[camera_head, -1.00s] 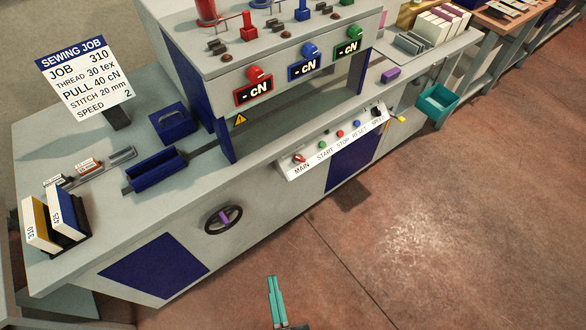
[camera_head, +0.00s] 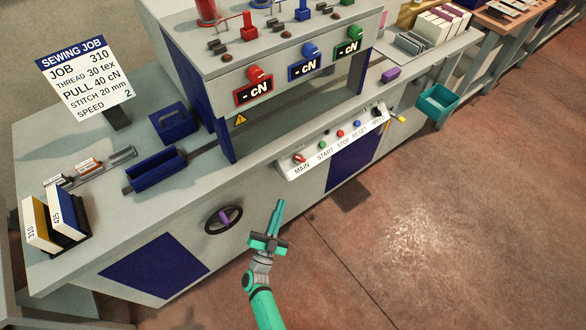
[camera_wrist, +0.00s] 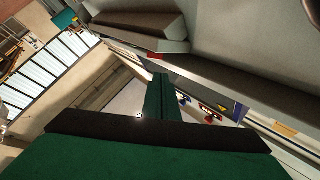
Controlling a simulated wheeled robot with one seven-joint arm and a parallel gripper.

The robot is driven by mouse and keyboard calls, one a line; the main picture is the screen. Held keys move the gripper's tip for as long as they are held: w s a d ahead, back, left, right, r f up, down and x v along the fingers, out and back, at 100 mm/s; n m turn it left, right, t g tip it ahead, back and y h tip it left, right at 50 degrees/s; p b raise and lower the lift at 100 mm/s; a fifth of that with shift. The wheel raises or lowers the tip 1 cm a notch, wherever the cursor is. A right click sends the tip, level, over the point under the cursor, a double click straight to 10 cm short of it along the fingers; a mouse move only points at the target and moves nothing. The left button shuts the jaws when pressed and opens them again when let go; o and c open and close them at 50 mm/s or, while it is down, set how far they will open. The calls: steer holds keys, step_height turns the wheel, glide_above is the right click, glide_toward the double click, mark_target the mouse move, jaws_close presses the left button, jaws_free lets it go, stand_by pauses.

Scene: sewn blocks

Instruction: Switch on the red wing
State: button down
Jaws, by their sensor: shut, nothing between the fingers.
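A red wing-shaped knob (camera_head: 299,158) sits at the left end of the white control strip (camera_head: 322,155), above the word MAIN. My gripper (camera_head: 277,207) is shut and empty, pointing up in the head view. It is in front of the machine, below and a little left of the red wing, and apart from it. In the wrist view my gripper's closed green fingers (camera_wrist: 161,98) reach away from the camera. Small red and blue parts show beyond them, too small to name for certain.
Green, red and blue buttons and a dark SPEED knob (camera_head: 377,111) share the strip. A black handwheel (camera_head: 223,219) is left of my gripper. Red, blue and green gauges reading "- cN" are above. A teal bin (camera_head: 437,104) hangs at right. The floor in front is free.

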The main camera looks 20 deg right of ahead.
mark_target(297, 159)
steer(key=shift+w+d, duration=0.1)
steer(key=shift+w, duration=0.15)
steer(key=x, duration=1.4)
steer(key=shift+s+d+r, duration=0.1)
steer(key=shift+s+d, duration=0.05)
steer(key=shift+h, duration=0.3)
